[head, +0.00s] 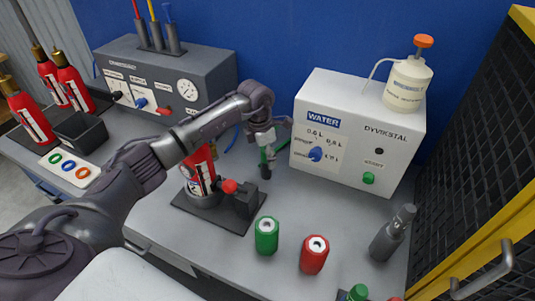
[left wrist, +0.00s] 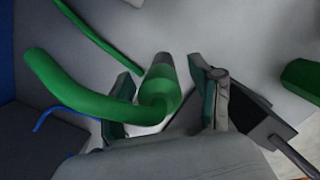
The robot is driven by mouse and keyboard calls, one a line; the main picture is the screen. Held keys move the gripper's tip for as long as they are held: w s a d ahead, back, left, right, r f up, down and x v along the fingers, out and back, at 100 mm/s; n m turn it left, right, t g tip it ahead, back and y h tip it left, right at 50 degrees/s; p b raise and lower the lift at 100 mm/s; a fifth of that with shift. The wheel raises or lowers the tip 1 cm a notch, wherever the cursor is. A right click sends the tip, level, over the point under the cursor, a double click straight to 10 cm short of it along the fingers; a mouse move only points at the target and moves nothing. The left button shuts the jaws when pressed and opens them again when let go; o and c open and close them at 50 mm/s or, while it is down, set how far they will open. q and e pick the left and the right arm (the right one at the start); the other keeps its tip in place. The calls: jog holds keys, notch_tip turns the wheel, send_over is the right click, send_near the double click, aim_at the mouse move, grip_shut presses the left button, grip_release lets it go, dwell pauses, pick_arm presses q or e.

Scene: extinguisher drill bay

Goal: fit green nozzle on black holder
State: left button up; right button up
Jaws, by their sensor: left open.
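The green nozzle (head: 267,154) has a curved green body and a dark end, and sits below my left gripper (head: 264,136) in the head view. In the left wrist view the green nozzle (left wrist: 160,95) lies between the two fingers of my left gripper (left wrist: 163,98). These fingers are open, with a gap visible at the right finger. A black block (head: 245,199), which may be the black holder, stands on a dark base plate beside a red extinguisher (head: 200,172). My right gripper is not in view.
A white WATER box (head: 350,143) stands to the right of the nozzle. A grey gauge box (head: 205,82) is at the back left.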

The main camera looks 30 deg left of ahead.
pick_arm(q)
jog(key=shift+r, duration=0.2)
jog(key=r, duration=0.3)
jog(key=s+r, duration=0.1)
jog(key=r, duration=0.3)
jog(key=a+r, duration=0.1)
jog(key=r, duration=0.3)
jog(key=shift+s+a+r, duration=0.1)
jog(key=shift+s+r, duration=0.1)
jog(key=shift+r, duration=0.05)
